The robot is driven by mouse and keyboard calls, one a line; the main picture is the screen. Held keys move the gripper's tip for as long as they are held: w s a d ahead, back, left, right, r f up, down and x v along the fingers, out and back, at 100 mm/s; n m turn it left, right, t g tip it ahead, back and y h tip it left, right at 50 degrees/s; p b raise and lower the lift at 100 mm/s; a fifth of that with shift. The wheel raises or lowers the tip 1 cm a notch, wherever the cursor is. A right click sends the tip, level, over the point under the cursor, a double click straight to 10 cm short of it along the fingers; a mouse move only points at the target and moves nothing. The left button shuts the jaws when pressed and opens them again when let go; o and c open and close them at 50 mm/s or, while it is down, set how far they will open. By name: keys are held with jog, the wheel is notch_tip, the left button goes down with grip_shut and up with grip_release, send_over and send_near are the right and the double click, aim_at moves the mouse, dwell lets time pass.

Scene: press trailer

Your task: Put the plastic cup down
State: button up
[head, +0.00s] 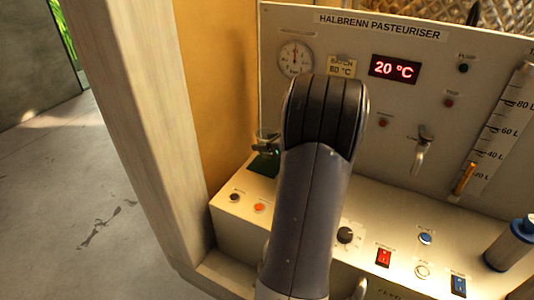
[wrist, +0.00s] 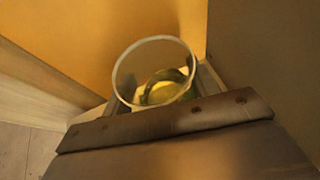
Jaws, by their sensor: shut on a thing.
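The plastic cup (wrist: 154,74) is clear, with a pale round rim. In the wrist view it sits beyond the dark bar of my gripper, and I look down into it. A yellowish round patch shows at its bottom; I cannot tell if this is liquid or the wall showing through. My gripper (head: 266,148) is shut on the cup at the left end of the pasteuriser. In the head view the cup is mostly hidden behind my arm and hard to make out. A dark green patch (head: 263,166) lies on the ledge just below my gripper.
The pasteuriser panel (head: 350,110) stands behind, with a gauge (head: 295,57), a 20 °C display (head: 394,69) and a tap (head: 421,151). Its front ledge carries switches and knobs (head: 384,257). A blue-topped cylinder (head: 512,243) stands at right. A wooden post (head: 130,120) rises at left.

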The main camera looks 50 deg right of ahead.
jog(key=shift+f, duration=1.95)
jog(key=shift+f, duration=0.15)
jog(key=o, duration=1.1)
jog(key=shift+r, duration=0.3)
jog(key=v, duration=1.2)
jog(key=shift+f+b, duration=0.1)
jog(key=shift+b, duration=0.3)
